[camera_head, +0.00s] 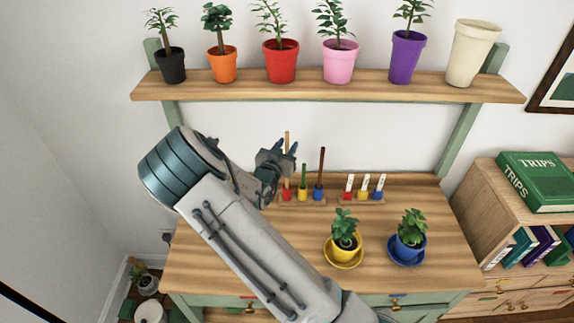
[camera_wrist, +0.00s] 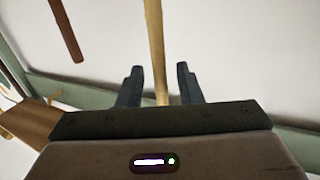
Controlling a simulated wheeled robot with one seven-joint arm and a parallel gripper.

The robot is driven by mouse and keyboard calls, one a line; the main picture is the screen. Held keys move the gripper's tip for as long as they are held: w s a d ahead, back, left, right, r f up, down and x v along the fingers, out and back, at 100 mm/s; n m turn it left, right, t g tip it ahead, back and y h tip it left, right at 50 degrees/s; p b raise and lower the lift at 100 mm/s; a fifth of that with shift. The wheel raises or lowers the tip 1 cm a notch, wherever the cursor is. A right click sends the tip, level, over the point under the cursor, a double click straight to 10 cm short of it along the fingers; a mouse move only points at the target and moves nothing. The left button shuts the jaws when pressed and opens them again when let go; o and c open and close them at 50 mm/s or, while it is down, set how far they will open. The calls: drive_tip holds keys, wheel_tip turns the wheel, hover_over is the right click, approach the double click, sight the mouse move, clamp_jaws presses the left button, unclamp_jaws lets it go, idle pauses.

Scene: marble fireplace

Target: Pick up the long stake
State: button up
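A tan stake (camera_head: 287,139) rises above the small rack on the table and looks like the tallest of the stakes. It also runs between my fingers in the wrist view (camera_wrist: 156,45). My gripper (camera_head: 286,150) is open, with one finger on each side of the tan stake and a visible gap to both. A dark brown stake (camera_head: 321,165) stands to the right in a blue base, and it shows at the upper left of the wrist view (camera_wrist: 66,30). A shorter green stake (camera_head: 303,173) stands between them in a yellow base. My gripper partly hides the tan stake's lower part.
The wooden table (camera_head: 300,245) holds several white-topped markers (camera_head: 363,184), a plant in a yellow pot (camera_head: 345,240) and one in a blue pot (camera_head: 410,240). A shelf (camera_head: 330,88) with several potted plants hangs above. A bookcase (camera_head: 500,200) stands at the right.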

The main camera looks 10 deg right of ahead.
drive_tip(key=shift+w+d, duration=0.25)
drive_tip(key=shift+w, duration=0.1)
clamp_jaws()
